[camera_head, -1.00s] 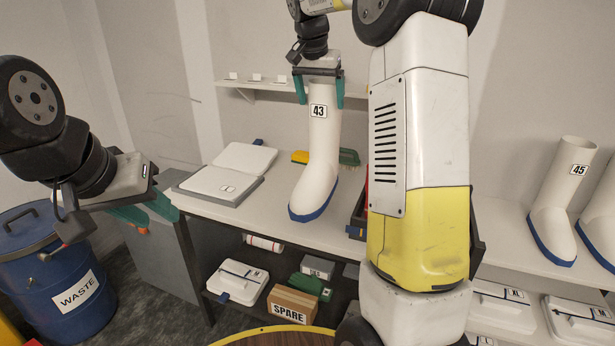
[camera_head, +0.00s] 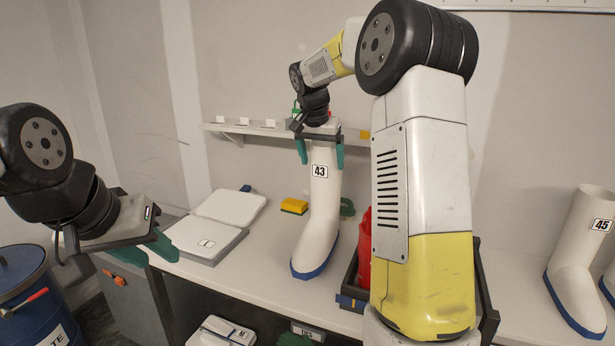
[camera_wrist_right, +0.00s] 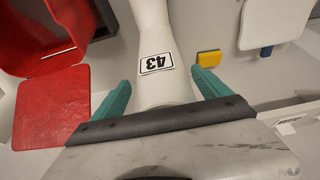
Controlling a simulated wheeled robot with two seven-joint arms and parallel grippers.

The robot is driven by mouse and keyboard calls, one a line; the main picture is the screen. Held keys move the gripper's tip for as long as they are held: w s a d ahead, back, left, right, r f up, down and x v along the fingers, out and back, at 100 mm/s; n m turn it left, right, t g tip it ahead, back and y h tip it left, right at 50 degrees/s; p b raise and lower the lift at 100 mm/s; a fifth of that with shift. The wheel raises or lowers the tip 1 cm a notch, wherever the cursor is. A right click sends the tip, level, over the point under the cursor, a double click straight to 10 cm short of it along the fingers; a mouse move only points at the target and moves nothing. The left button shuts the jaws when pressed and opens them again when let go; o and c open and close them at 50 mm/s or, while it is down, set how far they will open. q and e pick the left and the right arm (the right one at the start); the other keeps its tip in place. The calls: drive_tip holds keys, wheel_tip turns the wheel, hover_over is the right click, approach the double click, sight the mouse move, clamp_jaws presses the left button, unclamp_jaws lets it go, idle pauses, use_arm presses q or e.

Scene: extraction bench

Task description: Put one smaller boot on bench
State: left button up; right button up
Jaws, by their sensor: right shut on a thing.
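A white boot marked 43 (camera_head: 318,215), with a blue sole, stands upright over the bench top (camera_head: 262,265); I cannot tell whether its sole touches the surface. My right gripper (camera_head: 320,155) is shut on its upper shaft from above. The right wrist view shows the boot (camera_wrist_right: 160,75) between the teal fingers. A boot marked 45 (camera_head: 580,255) stands at the far right, with part of another boot beside it at the picture's edge. My left gripper (camera_head: 148,252) is open and empty at the left, in front of the bench's left end.
A white scale-like device (camera_head: 205,238) lies left of the boot. A yellow sponge (camera_head: 294,206) is behind it. A dark tray (camera_head: 352,290) with a red item (camera_head: 365,250) stands close to its right. A shelf (camera_head: 255,130) is on the wall behind. A blue waste drum (camera_head: 30,300) is at left.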

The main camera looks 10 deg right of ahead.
sight(321, 166)
drive_tip(key=shift+f, duration=1.85)
drive_tip(key=o, duration=1.9)
drive_tip(key=shift+f, duration=0.2)
drive_tip(key=shift+r, duration=0.15)
drive_tip(key=v, duration=1.2)
drive_tip(key=s+a+f+n+t+y, duration=0.1)
drive_tip(key=s+f+n, duration=0.1)
drive_tip(key=s, duration=0.8)
drive_tip(key=s+a+f+n+y, duration=0.2)
drive_tip(key=s+f+n, duration=0.1)
drive_tip(key=s, duration=0.7)
drive_tip(key=s+a+f+n+t+y, duration=0.1)
drive_tip(key=s+f+n, duration=0.1)
drive_tip(key=s, duration=0.8)
drive_tip(key=shift+s+a+f+t+y, duration=0.3)
drive_tip(key=shift+a+f, duration=0.05)
drive_tip(key=shift+f, duration=0.5)
